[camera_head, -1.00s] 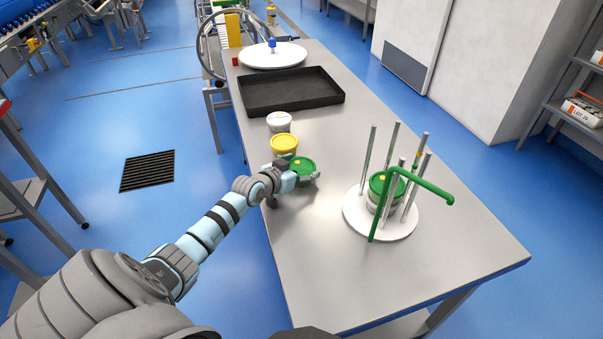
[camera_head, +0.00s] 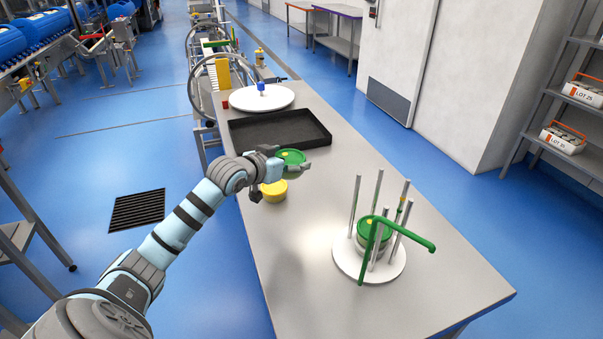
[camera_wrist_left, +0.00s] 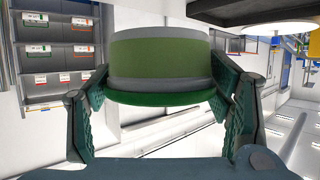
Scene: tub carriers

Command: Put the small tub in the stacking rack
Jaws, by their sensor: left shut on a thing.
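My left gripper (camera_head: 283,165) is shut on a small tub with a green lid (camera_head: 291,156), held upright above the table. In the left wrist view the tub (camera_wrist_left: 160,55) sits between both fingers (camera_wrist_left: 160,105), with an olive band and grey edges. The stacking rack, a round white base (camera_head: 345,258) with several upright rods, stands at the right of the table. Another green-lidded tub (camera_head: 371,229) sits among its rods. My right gripper is not visible.
A yellow tub (camera_head: 273,192) stands on the table just below the left gripper. A black tray (camera_head: 310,143) and a white disc with a blue knob (camera_head: 262,105) lie farther back. The tabletop (camera_head: 310,225) between the yellow tub and the rack is clear.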

